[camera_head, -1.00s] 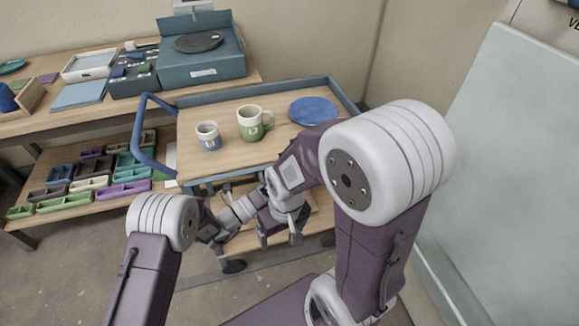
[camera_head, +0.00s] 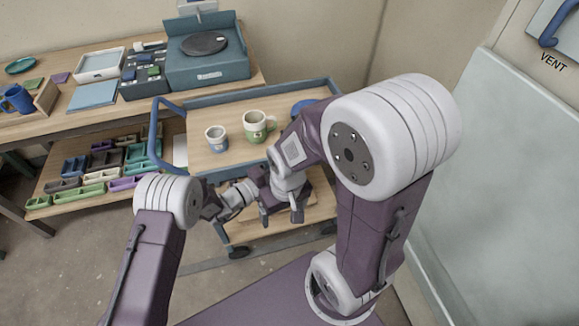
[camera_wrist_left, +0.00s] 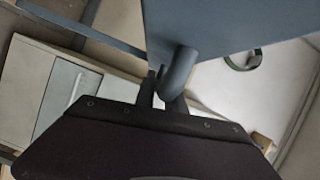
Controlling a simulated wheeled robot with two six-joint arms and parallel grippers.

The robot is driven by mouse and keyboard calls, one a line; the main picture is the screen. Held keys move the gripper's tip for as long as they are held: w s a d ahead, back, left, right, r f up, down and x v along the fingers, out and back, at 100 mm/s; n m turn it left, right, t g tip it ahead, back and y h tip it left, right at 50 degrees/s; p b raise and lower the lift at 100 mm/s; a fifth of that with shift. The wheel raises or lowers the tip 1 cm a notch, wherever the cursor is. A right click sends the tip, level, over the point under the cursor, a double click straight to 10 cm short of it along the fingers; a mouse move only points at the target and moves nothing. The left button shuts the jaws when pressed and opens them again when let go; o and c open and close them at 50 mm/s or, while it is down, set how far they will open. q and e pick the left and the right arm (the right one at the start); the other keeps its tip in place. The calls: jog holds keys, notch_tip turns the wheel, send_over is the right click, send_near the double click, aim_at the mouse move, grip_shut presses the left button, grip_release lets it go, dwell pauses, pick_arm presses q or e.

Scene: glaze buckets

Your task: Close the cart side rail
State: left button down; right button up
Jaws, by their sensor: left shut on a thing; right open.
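The cart (camera_head: 190,150) has a wooden top with blue-grey raised edges. Its near edge, where the side rail seems to be, is largely behind my arms. In the left wrist view, the fingers of my left gripper (camera_wrist_left: 168,98) are shut on a rounded blue-grey grip (camera_wrist_left: 180,68) beside a flat blue-grey panel (camera_wrist_left: 228,24), which looks like the rail. In the head view my left gripper is hidden among the arm links at the cart's near side. My right gripper (camera_head: 282,214) is open, fingers down, in front of the cart's lower shelf.
A small cup (camera_head: 216,139) and a green-and-white mug (camera_head: 257,128) stand on the cart top. A blue plate (camera_head: 303,106) is partly behind my right arm. A workbench (camera_head: 50,126) with trays stands left. A pale panel (camera_head: 490,180) stands right; floor at lower left is clear.

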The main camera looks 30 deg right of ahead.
dwell(0.3)
pick_arm(q)
jog(key=c, duration=1.4)
grip_release()
jog(key=s+a+p, duration=0.1)
jog(key=a, duration=0.8)
jog(key=shift+r, duration=0.4)
jog(key=shift+s, duration=0.1)
